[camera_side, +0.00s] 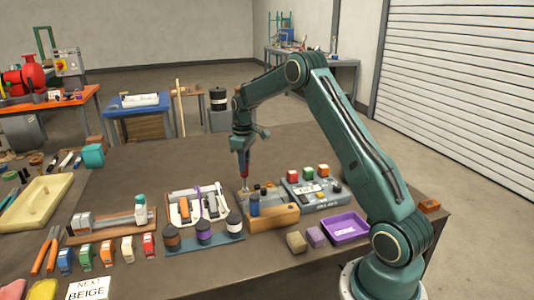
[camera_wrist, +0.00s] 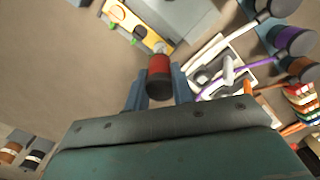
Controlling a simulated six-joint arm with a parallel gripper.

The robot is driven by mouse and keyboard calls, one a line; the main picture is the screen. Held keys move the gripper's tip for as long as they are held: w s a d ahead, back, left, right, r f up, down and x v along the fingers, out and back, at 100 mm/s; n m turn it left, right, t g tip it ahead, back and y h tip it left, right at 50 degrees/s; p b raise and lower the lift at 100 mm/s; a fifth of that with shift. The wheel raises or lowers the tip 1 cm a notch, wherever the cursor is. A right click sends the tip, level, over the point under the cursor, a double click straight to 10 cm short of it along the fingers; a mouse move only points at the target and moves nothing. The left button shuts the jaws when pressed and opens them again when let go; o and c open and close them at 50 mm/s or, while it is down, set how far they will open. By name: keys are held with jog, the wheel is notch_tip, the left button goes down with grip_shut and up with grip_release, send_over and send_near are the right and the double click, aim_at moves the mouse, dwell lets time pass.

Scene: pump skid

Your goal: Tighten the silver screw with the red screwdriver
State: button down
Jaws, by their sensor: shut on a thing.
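My gripper (camera_side: 243,150) is shut on the red screwdriver (camera_side: 244,165), which hangs upright with its shaft pointing down. In the wrist view the red handle (camera_wrist: 159,77) with its dark end sits between my gripper's fingers (camera_wrist: 159,95). In the wrist view a yellow plate (camera_wrist: 140,28) lies beyond the handle.
A grey panel with coloured buttons (camera_side: 315,192) stands to the right of the block. A tray with white and grey tools (camera_side: 197,204) and dark-lidded jars (camera_side: 203,231) stand to the left. A purple tray (camera_side: 346,227) lies at the front right.

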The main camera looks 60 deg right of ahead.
jog(key=shift+r, duration=2.4)
